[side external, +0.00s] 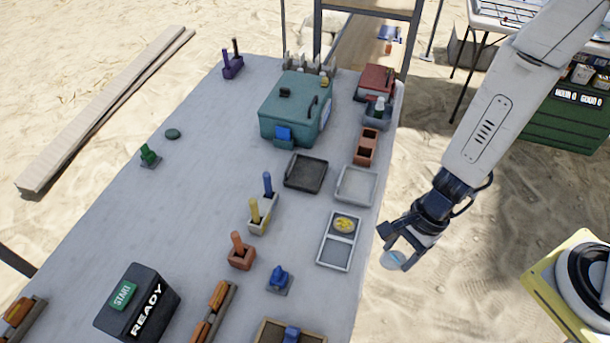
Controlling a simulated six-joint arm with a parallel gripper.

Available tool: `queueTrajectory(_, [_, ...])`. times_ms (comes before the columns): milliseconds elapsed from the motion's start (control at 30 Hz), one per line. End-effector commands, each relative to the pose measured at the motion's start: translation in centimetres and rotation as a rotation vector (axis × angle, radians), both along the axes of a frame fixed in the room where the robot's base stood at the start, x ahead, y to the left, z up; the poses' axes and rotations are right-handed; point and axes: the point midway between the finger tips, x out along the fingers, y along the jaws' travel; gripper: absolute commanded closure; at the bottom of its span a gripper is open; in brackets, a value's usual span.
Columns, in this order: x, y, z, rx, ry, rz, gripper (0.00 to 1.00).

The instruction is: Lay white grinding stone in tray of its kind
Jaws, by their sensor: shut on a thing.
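My gripper (396,249) is at the right, past the table's right edge in this view, and is shut on a pale, whitish round piece. This looks like the white grinding stone (391,261), partly hidden by the fingers. To the left of my gripper is a white-rimmed tray with two compartments (325,258); a yellow round piece (344,224) lies in its far compartment, and its near one looks empty. Behind it are an empty pale grey tray (356,186) and an empty black tray (305,172). I cannot tell which tray is of the stone's kind.
A teal box (290,112) and a dark red box (376,82) stand at the far end. A reddish two-hole block (366,147), upright pegs in holders (262,216) and a blue-knobbed piece (279,279) are on the table. The left middle of the tabletop is mostly clear.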

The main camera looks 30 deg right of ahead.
Motion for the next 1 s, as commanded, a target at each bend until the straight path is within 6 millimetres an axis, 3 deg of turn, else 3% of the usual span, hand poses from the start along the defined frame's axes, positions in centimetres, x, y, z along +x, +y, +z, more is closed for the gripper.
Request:
queueTrajectory(300, [-1.12, -0.55, 0.56, 0.000, 0.000, 0.000, 1.00])
queueTrajectory(1000, [-0.70, -0.52, 0.51, -0.001, -0.001, -0.012, 1.00])
